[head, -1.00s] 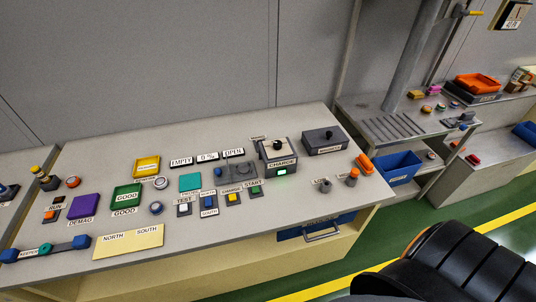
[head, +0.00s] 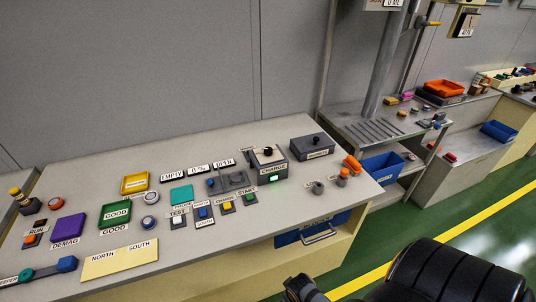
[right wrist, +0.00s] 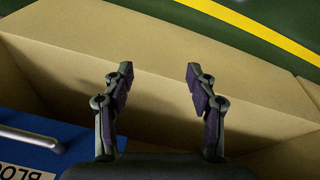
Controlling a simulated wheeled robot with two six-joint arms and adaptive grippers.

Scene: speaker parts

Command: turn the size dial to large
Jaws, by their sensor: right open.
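Two boxes with black top knobs stand at the back right of the bench in the head view. One is a charge box (head: 268,166) with a green light and a dial (head: 268,152). The other is a grey box (head: 312,149) with a knob (head: 313,140); its label is too small to read. I cannot tell which knob is the size dial, or its setting. My right gripper (right wrist: 158,85) is open and empty in the right wrist view, near the tan bench front, away from both knobs. My left gripper is out of view.
A blue drawer (right wrist: 30,150) with a metal handle is close to my right gripper. Labelled buttons, a green tray (head: 116,213) and a yellow tray (head: 135,183) cover the bench's left and middle. A side bench with a blue bin (head: 381,166) stands right. Green floor is clear.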

